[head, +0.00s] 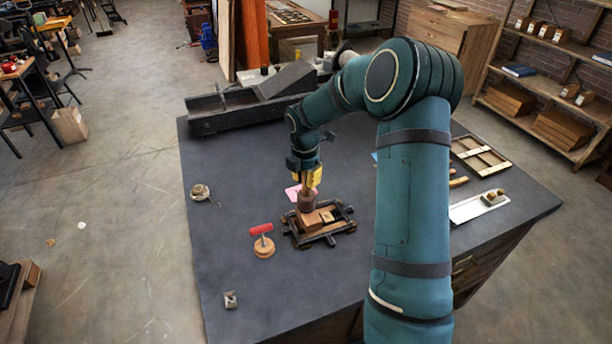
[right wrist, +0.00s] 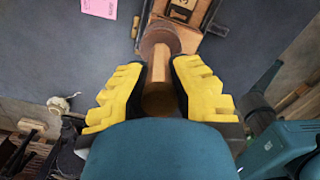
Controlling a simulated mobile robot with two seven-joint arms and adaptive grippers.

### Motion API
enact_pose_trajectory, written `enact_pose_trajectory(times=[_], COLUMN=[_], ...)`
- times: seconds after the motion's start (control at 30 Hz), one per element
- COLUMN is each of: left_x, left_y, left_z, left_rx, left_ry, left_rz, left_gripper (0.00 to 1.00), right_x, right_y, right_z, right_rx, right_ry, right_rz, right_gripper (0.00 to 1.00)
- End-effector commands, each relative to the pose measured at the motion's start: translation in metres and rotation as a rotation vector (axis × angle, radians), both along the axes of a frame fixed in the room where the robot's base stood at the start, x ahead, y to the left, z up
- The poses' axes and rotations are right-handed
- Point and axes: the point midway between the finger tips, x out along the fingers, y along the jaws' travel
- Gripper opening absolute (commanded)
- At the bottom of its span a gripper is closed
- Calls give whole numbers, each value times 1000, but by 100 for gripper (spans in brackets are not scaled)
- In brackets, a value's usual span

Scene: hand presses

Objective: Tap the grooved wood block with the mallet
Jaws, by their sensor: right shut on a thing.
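My right gripper (head: 307,180) points down over the table, its yellow fingers shut around the mallet's handle. The mallet (head: 307,201) hangs below it, with a brown round head; in the right wrist view the mallet head (right wrist: 160,40) shows beyond the yellow fingers. Wood blocks (head: 310,219) sit in a dark frame on the table, right at the mallet head. I cannot tell which block has the groove, or whether the mallet touches it. In the right wrist view a wood block (right wrist: 166,27) is partly hidden behind the mallet head. My left gripper is out of view.
A red-handled round wooden tool (head: 263,246) stands left of the dark frame (head: 335,238). A pink card (head: 292,192) lies behind it. A small metal item (head: 231,299) and a pale roll (head: 199,192) lie at the left. A long dark press (head: 250,99) stands at the back.

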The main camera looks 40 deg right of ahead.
Motion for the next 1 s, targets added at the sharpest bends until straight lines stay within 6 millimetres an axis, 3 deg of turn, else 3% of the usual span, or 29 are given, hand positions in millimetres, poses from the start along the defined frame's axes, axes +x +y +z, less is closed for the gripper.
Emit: enact_pose_trajectory(times=[0.23, 0.43, 1.0], left_x=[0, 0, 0], left_y=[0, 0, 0], left_z=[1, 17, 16], left_rx=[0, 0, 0], left_ry=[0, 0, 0], left_rz=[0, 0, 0], left_gripper=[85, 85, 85], right_x=[0, 0, 1], right_y=[0, 0, 0], right_z=[1, 19, 33], right_rx=[0, 0, -1], right_ry=[0, -1, -2], right_rz=[0, -1, -1], right_gripper=[0, 0, 0])
